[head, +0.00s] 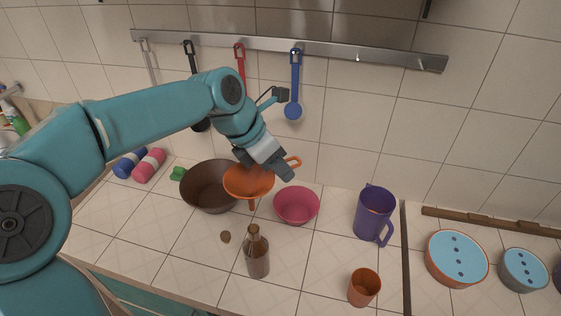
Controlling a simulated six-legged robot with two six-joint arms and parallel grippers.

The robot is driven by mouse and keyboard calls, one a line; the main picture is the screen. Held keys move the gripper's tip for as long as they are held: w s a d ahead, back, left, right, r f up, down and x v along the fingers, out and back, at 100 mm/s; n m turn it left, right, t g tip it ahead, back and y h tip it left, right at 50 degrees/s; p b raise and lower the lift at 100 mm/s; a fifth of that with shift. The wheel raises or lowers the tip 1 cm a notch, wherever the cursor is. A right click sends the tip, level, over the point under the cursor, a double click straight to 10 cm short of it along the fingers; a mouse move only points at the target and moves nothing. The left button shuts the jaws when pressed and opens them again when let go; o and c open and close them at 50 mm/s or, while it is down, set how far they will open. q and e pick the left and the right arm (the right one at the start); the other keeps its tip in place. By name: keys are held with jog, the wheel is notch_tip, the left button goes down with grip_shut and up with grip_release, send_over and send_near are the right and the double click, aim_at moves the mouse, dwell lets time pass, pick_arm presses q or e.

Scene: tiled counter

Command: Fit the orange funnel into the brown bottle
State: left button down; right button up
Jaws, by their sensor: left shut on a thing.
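The orange funnel (247,185) is held by my left gripper (268,170), which is shut on it near its rim. The funnel's wide mouth faces up and its spout points down. The brown bottle (257,257) stands upright on the tiled counter, its neck just below the spout in the picture. The spout tip appears just above the bottle mouth; whether they touch or are apart in depth I cannot tell. My right gripper is not in view.
A brown bowl (207,196) and a pink bowl (296,215) stand behind the bottle. A purple pitcher (372,208) and an orange cup (364,288) stand to the right. Utensils hang from a wall rail (350,56).

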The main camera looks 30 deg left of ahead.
pick_arm(q)
jog(key=shift+s+r, duration=0.1)
jog(key=shift+s, duration=0.15)
jog(key=shift+a+f+b, duration=0.1)
jog(key=shift+f+b, duration=0.2)
jog(key=shift+f, duration=0.05)
notch_tip(320, 180, down, 5)
jog(key=b, duration=0.3)
dwell(0.5)
